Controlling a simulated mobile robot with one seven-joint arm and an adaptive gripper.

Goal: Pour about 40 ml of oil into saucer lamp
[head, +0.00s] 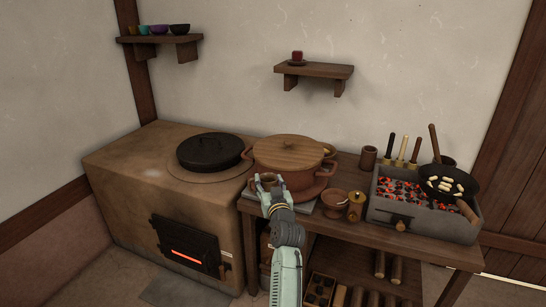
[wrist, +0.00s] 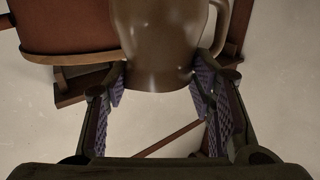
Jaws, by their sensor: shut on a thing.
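My gripper (head: 269,184) is shut on a brown glazed jug (wrist: 165,45), which has a handle on its right side in the wrist view. In the head view only a little of the jug (head: 266,184) shows between the fingers, in front of the large lidded pot. Its mouth and any oil are hidden in the wrist view. A brown footed bowl (head: 335,201) stands on the table to the right of my gripper, apart from it. I cannot tell for sure whether this bowl is the saucer lamp.
A large terracotta pot (head: 284,163) with a wooden lid stands behind my gripper. A small brass-topped jar (head: 355,206) is right of the bowl. Farther right is a brazier (head: 400,217) with glowing coals and a pan (head: 448,184). A clay stove (head: 130,172) is at left.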

